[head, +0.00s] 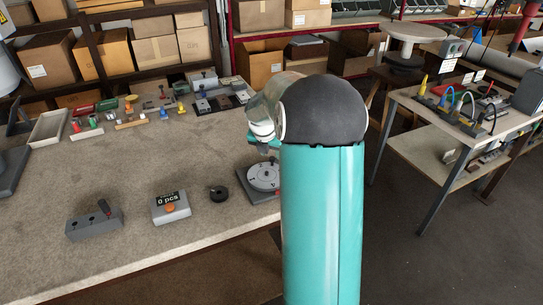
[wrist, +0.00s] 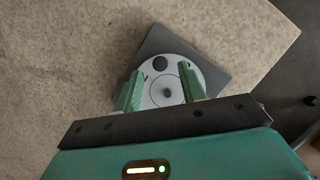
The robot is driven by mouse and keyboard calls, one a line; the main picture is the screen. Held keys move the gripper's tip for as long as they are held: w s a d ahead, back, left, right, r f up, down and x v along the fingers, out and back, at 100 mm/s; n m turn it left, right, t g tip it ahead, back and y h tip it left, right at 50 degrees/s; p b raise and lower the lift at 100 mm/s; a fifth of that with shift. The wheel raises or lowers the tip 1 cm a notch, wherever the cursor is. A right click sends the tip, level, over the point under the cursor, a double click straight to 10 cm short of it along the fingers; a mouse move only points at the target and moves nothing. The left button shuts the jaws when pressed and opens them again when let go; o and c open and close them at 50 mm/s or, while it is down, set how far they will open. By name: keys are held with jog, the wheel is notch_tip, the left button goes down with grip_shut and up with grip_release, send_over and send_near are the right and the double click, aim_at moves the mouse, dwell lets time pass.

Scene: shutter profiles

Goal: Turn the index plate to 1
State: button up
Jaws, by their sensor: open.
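The index plate (head: 264,176) is a light grey disc on a dark square base (head: 252,192), near the table's front edge, partly hidden behind my arm in the head view. In the wrist view the disc (wrist: 171,101) shows a dark round knob or hole (wrist: 158,64) near its far rim, a small grey hub at its middle and short dark marks. Its numbers are too small to read. My gripper (wrist: 162,90) is open, its two green fingers apart over the disc on either side of the hub. I cannot tell whether they touch it. In the head view the fingers are mostly hidden.
Left of the plate on the table stand a black ring (head: 219,193), a grey counter box (head: 171,207) reading "0 pcs" and a grey block with a lever (head: 94,223). Small parts and a tray (head: 43,129) lie farther back. A cart (head: 465,115) stands at right.

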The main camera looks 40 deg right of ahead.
jog(key=shift+x, duration=1.4)
grip_shut()
